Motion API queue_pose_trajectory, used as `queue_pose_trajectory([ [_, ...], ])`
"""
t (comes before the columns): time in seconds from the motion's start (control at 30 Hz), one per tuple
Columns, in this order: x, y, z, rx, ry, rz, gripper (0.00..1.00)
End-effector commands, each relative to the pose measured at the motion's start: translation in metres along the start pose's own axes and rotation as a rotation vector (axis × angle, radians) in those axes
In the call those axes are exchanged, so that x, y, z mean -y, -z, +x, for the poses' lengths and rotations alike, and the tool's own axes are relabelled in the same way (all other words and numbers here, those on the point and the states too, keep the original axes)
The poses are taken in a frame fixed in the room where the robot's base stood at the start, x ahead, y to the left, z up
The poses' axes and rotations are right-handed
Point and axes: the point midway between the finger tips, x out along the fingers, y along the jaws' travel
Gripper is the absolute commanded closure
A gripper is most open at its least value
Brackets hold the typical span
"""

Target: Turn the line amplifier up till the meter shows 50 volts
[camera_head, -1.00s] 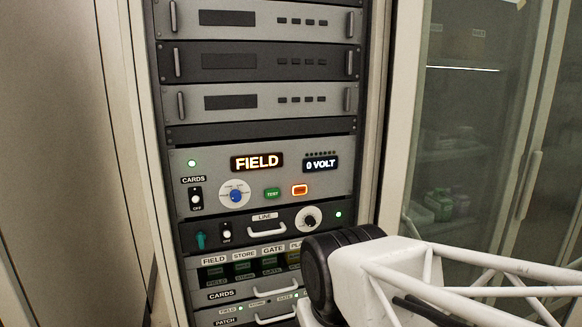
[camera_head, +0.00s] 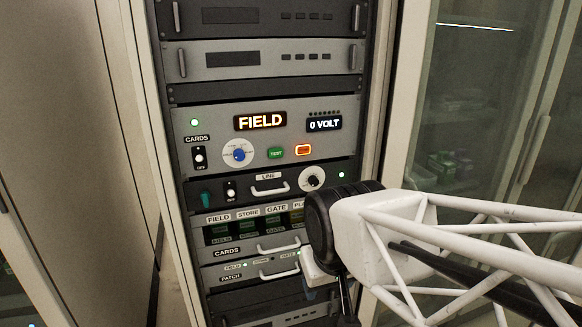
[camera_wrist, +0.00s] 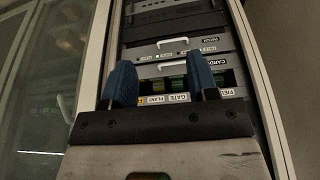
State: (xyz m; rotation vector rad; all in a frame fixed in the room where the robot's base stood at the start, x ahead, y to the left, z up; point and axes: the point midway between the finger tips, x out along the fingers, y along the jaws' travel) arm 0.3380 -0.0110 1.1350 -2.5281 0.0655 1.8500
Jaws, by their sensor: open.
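The line amplifier is the dark LINE panel (camera_head: 325,189) in the rack, with a round black knob (camera_head: 311,177) at its right, a handle in the middle and a small switch marked OFF (camera_head: 231,192) at its left. The meter (camera_head: 324,123) on the grey panel above reads 0 VOLT. My gripper (camera_wrist: 163,80) has two blue fingers, apart and with nothing between them. The LINE knob is not seen in the wrist view.
The grey panel also has a FIELD display (camera_head: 260,121), a blue knob (camera_head: 239,154), a green TEST button (camera_head: 276,153) and an orange-lit button (camera_head: 303,150). The CARDS panel (camera_head: 226,252) and handles lie below LINE. A glass cabinet (camera_head: 480,110) stands at the right.

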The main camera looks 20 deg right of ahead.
Motion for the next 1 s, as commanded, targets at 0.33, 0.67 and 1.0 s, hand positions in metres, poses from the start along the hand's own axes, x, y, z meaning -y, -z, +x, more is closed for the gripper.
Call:
queue_pose_trajectory([
  [0.33,-0.027,0.076,0.034,-0.282,-0.050,0.040,0.46],
  [0.67,-0.056,0.149,0.058,-0.596,-0.074,0.053,0.46],
  [1.0,-0.081,0.205,0.073,-0.913,-0.056,0.041,0.46],
])
